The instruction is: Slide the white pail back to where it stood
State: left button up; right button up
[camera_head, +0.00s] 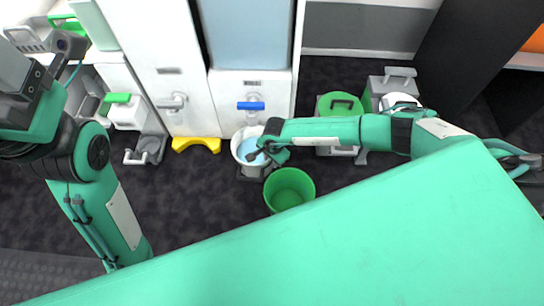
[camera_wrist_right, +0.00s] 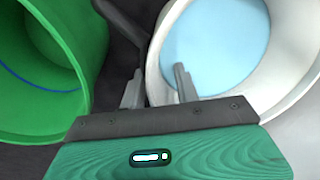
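The white pail (camera_head: 240,160) holds light blue liquid and stands upright below the blue-handled tap. In the right wrist view, the pail (camera_wrist_right: 292,75) fills the upper right. My right gripper (camera_head: 262,152) is at the pail's right side. Its fingers (camera_wrist_right: 160,85) straddle the near rim, one inside over the liquid and one outside. Whether they press on the wall is unclear. My left arm is at the far left, with the left gripper (camera_head: 66,44) raised; its fingers cannot be made out.
A green bucket (camera_head: 290,190) stands close in front of the pail on the right; it also shows in the wrist view (camera_wrist_right: 85,60). A green-lidded container (camera_head: 340,104) stands to the right. Dark floor is clear at left front.

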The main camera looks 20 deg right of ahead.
jog(key=shift+f, duration=0.35)
jog(key=shift+c, duration=0.2)
grip_shut()
dwell(1.1)
